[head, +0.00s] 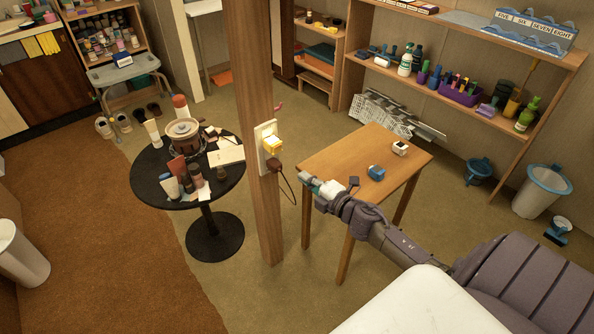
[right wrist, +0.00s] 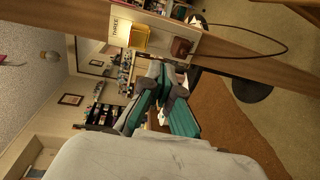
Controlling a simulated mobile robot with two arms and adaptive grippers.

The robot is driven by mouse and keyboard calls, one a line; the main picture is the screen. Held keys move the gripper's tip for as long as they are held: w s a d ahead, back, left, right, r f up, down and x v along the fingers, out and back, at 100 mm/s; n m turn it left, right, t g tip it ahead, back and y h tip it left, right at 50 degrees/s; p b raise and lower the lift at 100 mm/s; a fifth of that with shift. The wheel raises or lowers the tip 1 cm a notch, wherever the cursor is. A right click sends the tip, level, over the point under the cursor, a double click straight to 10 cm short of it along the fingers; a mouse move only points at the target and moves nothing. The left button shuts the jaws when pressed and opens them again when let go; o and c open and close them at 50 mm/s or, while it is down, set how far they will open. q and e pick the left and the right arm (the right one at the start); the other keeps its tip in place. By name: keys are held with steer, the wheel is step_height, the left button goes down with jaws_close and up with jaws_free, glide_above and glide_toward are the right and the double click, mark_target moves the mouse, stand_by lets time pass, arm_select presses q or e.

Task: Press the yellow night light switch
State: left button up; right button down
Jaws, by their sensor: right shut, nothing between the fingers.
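The yellow night light (head: 273,145) is plugged into a white outlet plate (head: 262,133) on a wooden post (head: 252,60). It also shows in the right wrist view (right wrist: 138,36), mounted beside a brown plug (right wrist: 181,47). I cannot make out its switch in detail. My right gripper (head: 305,177) is shut and empty, to the right of and lower than the night light in the head view, apart from it. In the right wrist view the closed fingers (right wrist: 165,85) appear below the plate. My left gripper is not in view.
A brown plug (head: 273,165) with a dangling dark cord (head: 291,188) sits just under the night light. A small wooden table (head: 340,158) stands right of the post, under my right arm. A round black table (head: 147,190) with several items stands left.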

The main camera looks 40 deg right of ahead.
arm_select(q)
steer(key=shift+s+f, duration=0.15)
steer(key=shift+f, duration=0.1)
arm_select(e)
steer(key=s, duration=0.3)
steer(key=shift+s+d+f, duration=0.15)
steer(key=shift+s+f, duration=0.05)
steer(key=shift+s, duration=0.15)
